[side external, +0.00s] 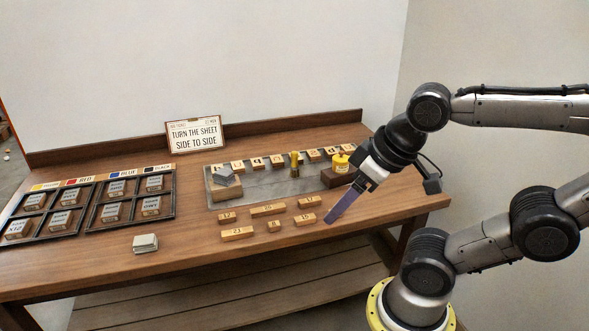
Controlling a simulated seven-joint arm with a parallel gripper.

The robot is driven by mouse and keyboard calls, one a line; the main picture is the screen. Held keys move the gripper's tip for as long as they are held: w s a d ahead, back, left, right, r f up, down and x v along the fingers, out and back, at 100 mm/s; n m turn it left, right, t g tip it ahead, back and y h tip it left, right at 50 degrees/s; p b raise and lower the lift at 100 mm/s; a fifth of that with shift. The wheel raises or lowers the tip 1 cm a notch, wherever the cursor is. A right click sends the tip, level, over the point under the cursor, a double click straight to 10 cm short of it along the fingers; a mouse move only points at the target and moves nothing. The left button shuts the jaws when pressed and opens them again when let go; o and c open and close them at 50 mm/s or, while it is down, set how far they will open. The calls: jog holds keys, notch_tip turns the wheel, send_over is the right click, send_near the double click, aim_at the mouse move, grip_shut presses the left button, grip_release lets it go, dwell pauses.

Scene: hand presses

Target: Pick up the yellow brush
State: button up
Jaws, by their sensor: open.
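A small upright yellow object (295,164) stands on the grey plate, near its back edge; it may be the yellow brush, but it is too small to be sure. A yellow jar (340,162) sits on a dark brown block to its right. My gripper (362,187) is open, to the right of and in front of the jar, apart from the upright yellow object. A blue-purple strip (343,207) runs down and left from just below the gripper; I cannot tell whether it touches the gripper.
The grey plate (262,191) carries a row of lettered wooden blocks and a grey piece on a wooden block. Several numbered wooden blocks (237,233) lie in front. Dark trays (130,222) are at left, a pale stack (145,243) at the front, a sign (194,134) behind.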

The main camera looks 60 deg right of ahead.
jog(key=w+d+r+m+h, duration=0.2)
jog(key=w+d+r+m, duration=0.3)
jog(key=w, duration=0.4)
jog(key=w+d+r+m+h, duration=0.1)
jog(key=w+d+r+m, duration=0.25)
jog(key=w+r, duration=0.45)
jog(key=m+g+h, duration=0.1)
jog(key=m+g, duration=0.4)
jog(key=m, duration=0.2)
send_over(293, 154)
jog(key=a, duration=0.3)
notch_tip(293, 154, down, 26)
jog(key=r, duration=0.1)
jog(key=x, duration=0.7)
jog(key=shift+s+d+f, duration=0.1)
jog(key=shift+s+d, duration=0.05)
jog(key=shift+s, duration=0.1)
jog(key=shift+h, duration=0.3)
jog(key=shift+x, duration=3.1)
grip_shut()
